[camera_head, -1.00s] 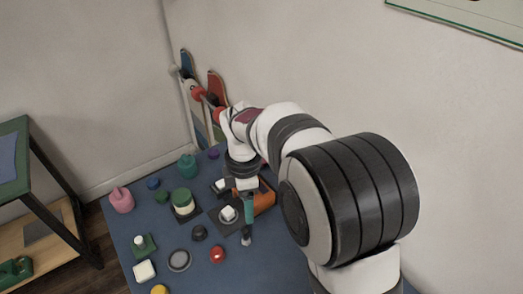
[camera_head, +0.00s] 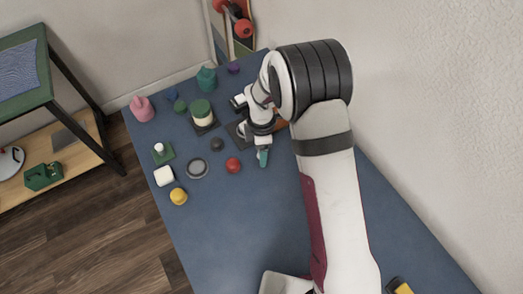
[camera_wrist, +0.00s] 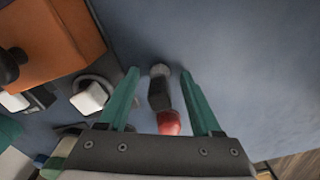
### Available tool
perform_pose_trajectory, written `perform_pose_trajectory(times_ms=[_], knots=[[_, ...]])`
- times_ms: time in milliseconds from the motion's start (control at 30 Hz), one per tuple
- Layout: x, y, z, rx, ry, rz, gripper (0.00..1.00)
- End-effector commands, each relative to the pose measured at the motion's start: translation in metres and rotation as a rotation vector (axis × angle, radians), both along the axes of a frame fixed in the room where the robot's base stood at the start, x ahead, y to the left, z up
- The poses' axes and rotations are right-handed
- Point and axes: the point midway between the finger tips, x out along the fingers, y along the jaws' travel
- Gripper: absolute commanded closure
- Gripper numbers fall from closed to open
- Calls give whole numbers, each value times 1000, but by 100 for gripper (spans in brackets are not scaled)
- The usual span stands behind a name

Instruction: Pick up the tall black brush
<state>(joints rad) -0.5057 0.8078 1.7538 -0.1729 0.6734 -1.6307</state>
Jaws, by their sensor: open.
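The brush (camera_wrist: 160,94), a dark upright piece with a pale grey end, shows in the wrist view between the two teal fingers of my gripper (camera_wrist: 160,78). The fingers are apart, with gaps visible on both sides of the brush. In the head view my gripper (camera_head: 263,157) points down over the blue table, right of the red ball (camera_head: 233,165).
An orange block (camera_wrist: 50,45) and a white knob (camera_wrist: 90,98) stand left of the fingers in the wrist view. A black knob (camera_head: 217,144), a grey ring (camera_head: 198,168) and several coloured pieces crowd the table's left part. The blue table's front (camera_head: 245,230) is clear.

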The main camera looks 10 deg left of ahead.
Motion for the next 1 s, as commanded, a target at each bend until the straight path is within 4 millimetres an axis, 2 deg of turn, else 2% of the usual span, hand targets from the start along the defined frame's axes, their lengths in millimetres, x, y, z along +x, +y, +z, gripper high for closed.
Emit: perform_pose_trajectory(times_ms=[100, 467, 833, 1000], knots=[[0, 0, 0, 0, -1, 0, 34], [0, 0, 1, 0, -1, 1, 99], [0, 0, 2, 0, -1, 1, 100], [1, 0, 16, 1, -3, 2, 100]])
